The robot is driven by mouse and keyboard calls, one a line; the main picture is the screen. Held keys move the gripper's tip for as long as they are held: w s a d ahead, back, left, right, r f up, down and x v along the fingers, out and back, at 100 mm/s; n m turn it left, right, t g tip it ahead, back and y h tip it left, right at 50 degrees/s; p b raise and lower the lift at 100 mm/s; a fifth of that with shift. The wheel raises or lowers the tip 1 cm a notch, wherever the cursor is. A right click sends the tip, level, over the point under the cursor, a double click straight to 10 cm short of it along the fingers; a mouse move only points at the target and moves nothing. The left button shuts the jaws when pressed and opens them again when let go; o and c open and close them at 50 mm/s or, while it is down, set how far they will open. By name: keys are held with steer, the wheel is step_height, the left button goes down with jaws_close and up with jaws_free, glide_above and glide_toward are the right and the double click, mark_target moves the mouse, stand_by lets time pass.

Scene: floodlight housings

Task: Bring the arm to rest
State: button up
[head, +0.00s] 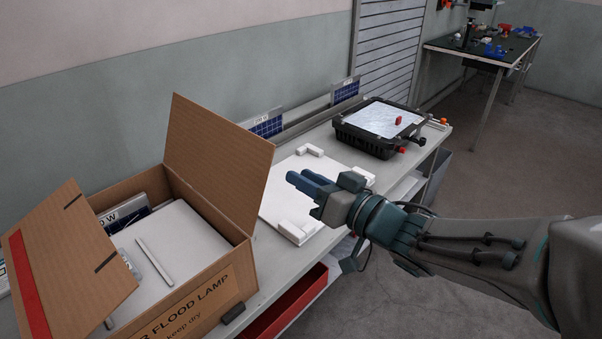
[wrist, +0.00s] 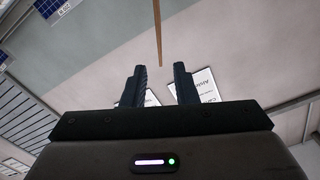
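My gripper (head: 302,177) is held in the air above the workbench (head: 272,270), in front of the white board (head: 275,200), with its dark blue fingers pointing left toward the carton. In the wrist view my gripper (wrist: 160,72) has its two fingers apart, with nothing held between them. My arm (head: 480,245) reaches in from the right side of the head view, stretched out over the bench's front edge.
An open cardboard flood lamp carton (head: 222,165) stands at the left, its flaps raised. A black floodlight housing (head: 352,140) with a small red piece (head: 398,120) on its pane sits at the bench's far end. A second table (head: 500,52) stands at the back right. Floor between is clear.

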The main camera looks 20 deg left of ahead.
stand_by(0.4)
steer(key=w+d+f+m+t+h, duration=0.2)
steer(key=w+d+h, duration=0.15)
steer(key=d, duration=0.35)
steer(key=w+d+f+m+t+h+p, duration=0.1)
steer(key=w+d+m+t+h, duration=0.15)
steer(key=d+h, duration=0.35)
steer(key=w+d+f+m+t+h, duration=0.1)
steer(key=w+d+f+m+h, duration=0.2)
steer(key=d, duration=0.5)
steer(key=s+d+f+m+g+h, duration=0.25)
steer(key=s+d+h, duration=0.25)
steer(key=d, duration=0.4)
steer(key=s+d+g, duration=0.1)
steer(key=s+g, duration=0.2)
steer(key=s, duration=0.2)
steer(key=s+d+f+g+p, duration=0.1)
steer(key=s+d+g, duration=0.1)
steer(key=s, duration=0.4)
steer(key=shift+s+d+f+g, duration=0.15)
steer(key=shift+d+f+g, duration=0.15)
steer(key=shift+g, duration=0.2)
steer(key=shift+y, duration=0.25)
